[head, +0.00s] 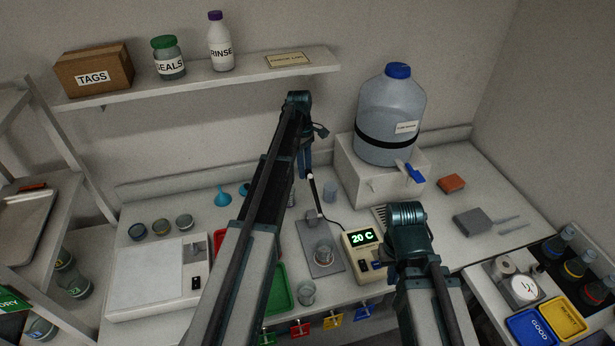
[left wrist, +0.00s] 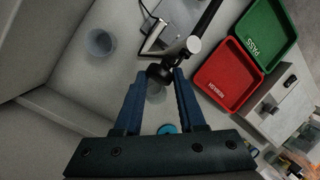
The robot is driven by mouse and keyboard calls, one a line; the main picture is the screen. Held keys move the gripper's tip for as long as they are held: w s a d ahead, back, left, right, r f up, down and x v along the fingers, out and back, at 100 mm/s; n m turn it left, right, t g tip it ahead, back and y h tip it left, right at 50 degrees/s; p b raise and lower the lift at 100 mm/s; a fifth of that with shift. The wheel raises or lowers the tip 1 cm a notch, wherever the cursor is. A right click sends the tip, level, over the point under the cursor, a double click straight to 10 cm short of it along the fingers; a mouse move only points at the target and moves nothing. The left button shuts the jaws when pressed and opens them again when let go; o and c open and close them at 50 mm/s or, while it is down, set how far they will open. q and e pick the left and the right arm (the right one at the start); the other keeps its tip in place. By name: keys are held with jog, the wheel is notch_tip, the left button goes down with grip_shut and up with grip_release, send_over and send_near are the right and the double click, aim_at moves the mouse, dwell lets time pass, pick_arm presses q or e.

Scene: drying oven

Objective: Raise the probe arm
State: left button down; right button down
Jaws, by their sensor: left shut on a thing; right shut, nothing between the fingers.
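The probe arm (head: 316,197) is a dark rod with a pale joint, rising above a grey stand plate (head: 304,236) at the middle of the bench. My left gripper (head: 304,172) is shut on its upper end. In the left wrist view, a black knob (left wrist: 159,74) of the arm sits between the blue fingertips, beside a pale round joint (left wrist: 194,46). The meter (head: 362,240) reads 20 C. My right gripper (head: 381,255) is shut and empty close to the meter's right side, its fingers mostly hidden by my own arm.
A large water jug (head: 390,115) with a blue tap stands on a white block at the back. A green tray (head: 280,290) and another beaker (head: 307,292) are near the front. A red tray also shows in the left wrist view (left wrist: 226,78). A balance (head: 152,278) is at left.

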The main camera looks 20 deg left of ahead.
pick_arm(q)
jog(key=shift+w+a+f+g+h+b, duration=0.2)
jog(key=shift+w+f+g+h+b, duration=0.25)
jog(key=shift+w+g+b, duration=0.25)
jog(key=shift+a, duration=0.1)
jog(key=c, duration=0.8)
grip_release()
jog(key=shift+w, duration=0.15)
jog(key=o, duration=0.4)
jog(key=shift+w+a+f, duration=0.15)
jog(key=shift+w+f, duration=0.05)
jog(key=shift+w, duration=0.05)
jog(key=shift+c, duration=0.2)
jog(key=shift+s+r, duration=0.1)
jog(key=shift+s, duration=0.1)
